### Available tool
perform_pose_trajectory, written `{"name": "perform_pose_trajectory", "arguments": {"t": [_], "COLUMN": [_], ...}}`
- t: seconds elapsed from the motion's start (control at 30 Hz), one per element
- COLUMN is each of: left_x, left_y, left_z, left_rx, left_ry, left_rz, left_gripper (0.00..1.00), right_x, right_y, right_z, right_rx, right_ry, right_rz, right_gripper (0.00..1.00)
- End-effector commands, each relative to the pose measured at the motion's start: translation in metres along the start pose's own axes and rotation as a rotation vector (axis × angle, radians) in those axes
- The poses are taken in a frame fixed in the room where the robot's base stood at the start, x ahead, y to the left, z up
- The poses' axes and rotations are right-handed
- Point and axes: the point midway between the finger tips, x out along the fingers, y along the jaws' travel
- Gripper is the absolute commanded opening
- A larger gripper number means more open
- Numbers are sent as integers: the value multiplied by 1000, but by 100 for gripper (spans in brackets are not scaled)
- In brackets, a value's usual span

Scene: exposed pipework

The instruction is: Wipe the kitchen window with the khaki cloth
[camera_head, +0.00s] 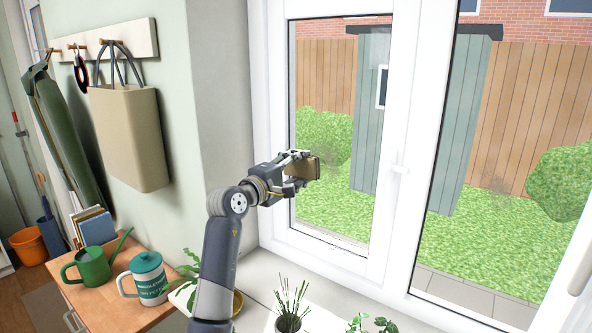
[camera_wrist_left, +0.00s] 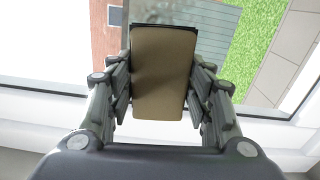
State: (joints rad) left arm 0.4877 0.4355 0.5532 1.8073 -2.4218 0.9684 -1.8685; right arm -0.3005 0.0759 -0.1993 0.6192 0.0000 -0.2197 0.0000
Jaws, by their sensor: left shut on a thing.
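The kitchen window (camera_head: 370,215) has a white frame and two large panes. Smudgy grey marks show on the left pane (camera_head: 331,150) near my gripper and on the right pane (camera_head: 497,190). My left gripper (camera_head: 305,168) is in front of the left pane, near its left edge. It is shut on the khaki cloth (camera_head: 317,168), which looks like a folded pad. In the left wrist view the cloth (camera_wrist_left: 160,75) sits between both fingers, with its far end toward the glass. I cannot tell whether it touches the glass. My right gripper is in neither view.
Potted plants (camera_head: 290,310) stand on the sill below the window. A wooden cabinet (camera_head: 115,295) at lower left holds a green watering can (camera_head: 93,267) and a lidded mug (camera_head: 148,280).

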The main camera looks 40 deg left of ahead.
Motion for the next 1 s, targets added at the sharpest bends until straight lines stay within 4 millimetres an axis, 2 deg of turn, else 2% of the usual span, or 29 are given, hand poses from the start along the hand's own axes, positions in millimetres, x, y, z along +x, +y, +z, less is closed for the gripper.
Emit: {"name": "perform_pose_trajectory", "arguments": {"t": [0.47,0.8,1.0], "left_x": [7,6,5], "left_y": [0,-2,-3], "left_z": [1,28,36], "left_rx": [0,2,1], "left_ry": [0,-1,0], "left_rz": [0,-1,0], "left_gripper": [29,29,29], "right_x": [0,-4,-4], "right_y": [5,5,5], "right_z": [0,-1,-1], "right_rx": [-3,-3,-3], "right_ry": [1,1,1], "right_rz": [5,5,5], "right_gripper": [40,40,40]}}
